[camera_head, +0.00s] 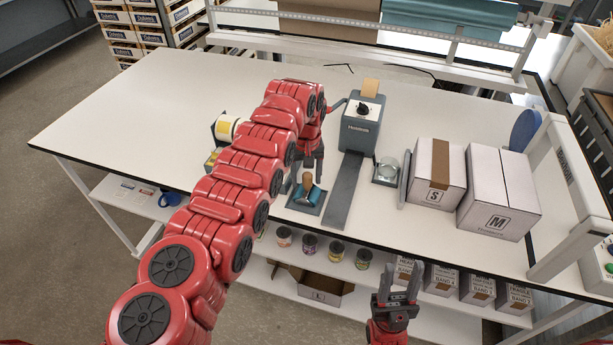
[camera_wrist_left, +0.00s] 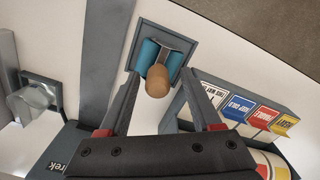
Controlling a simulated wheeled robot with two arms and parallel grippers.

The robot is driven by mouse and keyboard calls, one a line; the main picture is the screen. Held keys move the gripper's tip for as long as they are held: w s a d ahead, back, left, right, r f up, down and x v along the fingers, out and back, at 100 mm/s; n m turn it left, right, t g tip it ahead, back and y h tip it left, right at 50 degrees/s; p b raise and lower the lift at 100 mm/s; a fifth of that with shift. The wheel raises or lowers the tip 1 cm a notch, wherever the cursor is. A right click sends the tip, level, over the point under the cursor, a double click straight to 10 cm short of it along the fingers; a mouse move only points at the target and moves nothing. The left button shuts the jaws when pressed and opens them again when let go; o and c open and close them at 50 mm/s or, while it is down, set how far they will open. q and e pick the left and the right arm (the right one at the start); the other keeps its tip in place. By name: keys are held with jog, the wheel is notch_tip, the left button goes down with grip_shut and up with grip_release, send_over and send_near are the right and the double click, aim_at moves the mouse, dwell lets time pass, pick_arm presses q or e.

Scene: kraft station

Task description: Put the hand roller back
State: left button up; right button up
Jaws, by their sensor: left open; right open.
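The hand roller (camera_head: 307,190) has a blue roller and a tan wooden handle. It stands on a dark grey square pad (camera_head: 298,205) near the front edge of the table. My left gripper (camera_head: 314,172) is open just above and behind the roller. In the left wrist view its fingers (camera_wrist_left: 160,92) are apart on either side of the handle; I cannot tell whether they touch it. My right gripper (camera_head: 397,283) is open and empty in front of the table.
A grey tape dispenser (camera_head: 362,125) with a long grey strip (camera_head: 343,192) stands right of the roller. A glass jar on a pad (camera_head: 388,170) and boxes S (camera_head: 425,190) and M (camera_head: 485,222) are further right. A label dispenser (camera_wrist_left: 235,100) is close beside my left gripper.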

pick_arm(q)
jog(key=shift+d+r+b, duration=0.1)
jog(key=shift+r+b, duration=0.3)
jog(key=shift+r, duration=0.1)
notch_tip(320, 180, up, 6)
jog(key=shift+d+r+b, duration=0.1)
jog(key=shift+r+b, duration=0.15)
jog(key=shift+b, duration=0.55)
notch_tip(320, 180, up, 5)
jog(key=p, duration=0.5)
jog(key=shift+f, duration=0.1)
